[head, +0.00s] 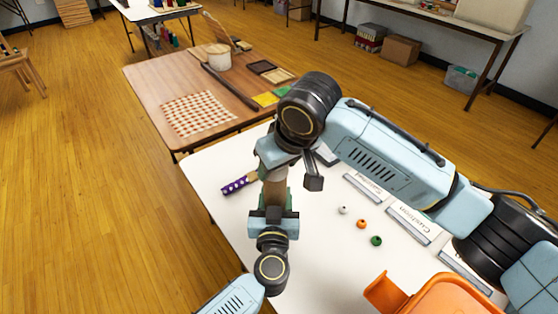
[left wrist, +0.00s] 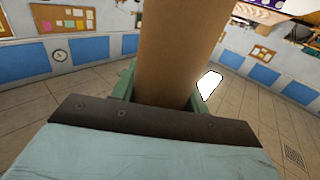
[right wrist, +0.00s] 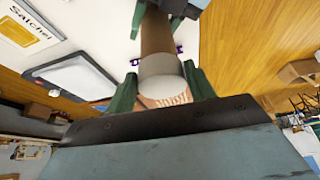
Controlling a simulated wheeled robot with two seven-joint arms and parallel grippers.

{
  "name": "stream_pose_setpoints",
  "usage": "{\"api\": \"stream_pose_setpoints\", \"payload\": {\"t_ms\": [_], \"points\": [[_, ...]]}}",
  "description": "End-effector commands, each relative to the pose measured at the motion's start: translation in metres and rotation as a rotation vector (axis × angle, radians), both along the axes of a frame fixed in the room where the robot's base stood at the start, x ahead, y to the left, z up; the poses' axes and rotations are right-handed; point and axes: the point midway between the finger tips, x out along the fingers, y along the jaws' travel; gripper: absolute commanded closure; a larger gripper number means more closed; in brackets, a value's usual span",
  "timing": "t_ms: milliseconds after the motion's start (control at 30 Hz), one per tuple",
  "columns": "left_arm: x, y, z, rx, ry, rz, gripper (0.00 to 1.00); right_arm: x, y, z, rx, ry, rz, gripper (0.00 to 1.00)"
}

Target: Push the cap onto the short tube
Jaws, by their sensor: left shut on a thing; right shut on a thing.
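The short tube (head: 273,190) is brown cardboard and stands roughly upright between my two grippers above the white table. My left gripper (head: 272,209) is shut on it from below; the tube (left wrist: 168,50) fills the space between the green fingers in the left wrist view. My right gripper (head: 274,168) is above, facing down. In the right wrist view, its green fingers are shut on the pale cap (right wrist: 163,76), which lies in line with the end of the tube (right wrist: 157,35) and appears to meet it. I cannot tell how far the cap is seated. The head view hides the cap.
On the white table (head: 315,262) lie a purple dotted item (head: 238,183), a few small beads (head: 362,224), label holders (head: 408,224) and an orange bin (head: 440,295). A wooden table (head: 150,85) with craft items stands behind.

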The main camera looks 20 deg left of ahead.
Motion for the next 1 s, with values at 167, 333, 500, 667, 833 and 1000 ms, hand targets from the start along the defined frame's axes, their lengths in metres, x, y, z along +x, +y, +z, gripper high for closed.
{"api": "stream_pose_setpoints", "payload": {"t_ms": [167, 333, 500, 667, 833, 1000], "points": [[0.0, 0.0, 0.0, 0.0, 0.0, 0.0, 0.96, 0.0, 0.0, -0.002, 0.0, 0.0, 0.0, 0.35], [0.0, 0.0, 0.0, 0.0, 0.0, 0.0, 0.96, 0.0, 0.0, -0.002, 0.0, 0.0, 0.0, 0.21], [0.0, 0.0, 0.0, 0.0, 0.0, 0.0, 0.96, 0.0, 0.0, -0.001, 0.0, 0.0, 0.0, 0.21], [0.0, 0.0, 0.0, 0.0, 0.0, 0.0, 0.96, -0.002, -0.002, 0.007, 0.003, -0.001, 0.0, 0.21], [0.0, 0.0, 0.0, 0.0, 0.0, 0.0, 0.96, -0.009, -0.012, 0.037, 0.003, -0.005, 0.001, 0.21], [0.0, 0.0, 0.0, 0.0, 0.0, 0.0, 0.96, -0.019, -0.022, 0.071, 0.003, -0.003, 0.002, 0.21]]}}
